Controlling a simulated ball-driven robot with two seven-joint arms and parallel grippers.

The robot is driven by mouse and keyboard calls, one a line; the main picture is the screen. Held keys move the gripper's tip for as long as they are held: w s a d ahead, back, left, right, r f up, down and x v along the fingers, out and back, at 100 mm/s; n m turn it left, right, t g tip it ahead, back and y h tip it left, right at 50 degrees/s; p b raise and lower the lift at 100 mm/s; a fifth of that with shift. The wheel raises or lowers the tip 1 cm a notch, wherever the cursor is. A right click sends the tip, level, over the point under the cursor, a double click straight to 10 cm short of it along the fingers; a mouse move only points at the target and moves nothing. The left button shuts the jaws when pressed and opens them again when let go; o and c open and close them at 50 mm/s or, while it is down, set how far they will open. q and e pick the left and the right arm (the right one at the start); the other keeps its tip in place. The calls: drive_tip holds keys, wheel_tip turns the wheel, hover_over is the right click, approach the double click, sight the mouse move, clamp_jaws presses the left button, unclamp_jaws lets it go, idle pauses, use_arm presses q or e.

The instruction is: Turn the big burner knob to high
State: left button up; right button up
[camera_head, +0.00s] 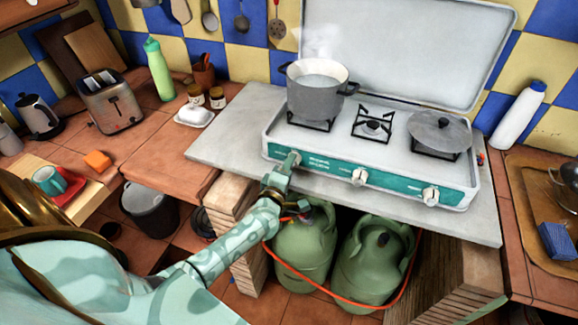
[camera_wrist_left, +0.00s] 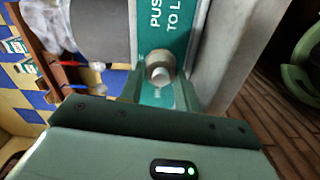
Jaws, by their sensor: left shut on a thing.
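A white camping stove (camera_head: 475,190) with a green front panel (camera_head: 325,164) stands on the grey counter. Its middle knob (camera_head: 359,177) and right knob (camera_head: 430,196) show plainly. My left gripper (camera_head: 287,166) is at the left end of the panel, in front of the left knob, and mostly covers it. In the left wrist view the round pale left knob (camera_wrist_left: 158,69) sits between the fingers of my left gripper (camera_wrist_left: 162,82), which is shut on it. A steaming grey pot (camera_head: 315,98) stands on the left burner above this knob. My right gripper does not show.
A lidded pan (camera_head: 440,130) is on the right burner; the middle burner (camera_head: 372,127) is bare. Green gas bottles (camera_head: 375,262) with an orange hose (camera_head: 345,300) stand under the counter. A white bottle (camera_head: 518,115) stands right of the stove.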

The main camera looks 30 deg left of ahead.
use_arm(q)
drive_tip(key=shift+n, duration=0.6)
drive_tip(key=o, duration=1)
drive_tip(key=shift+s, duration=0.1)
drive_tip(key=p+v, duration=0.1)
drive_tip(key=v, duration=1.5)
drive_tip(key=shift+s+f+p, duration=0.1)
drive_tip(key=shift+s+p, duration=0.05)
drive_tip(key=shift+p, duration=0.25)
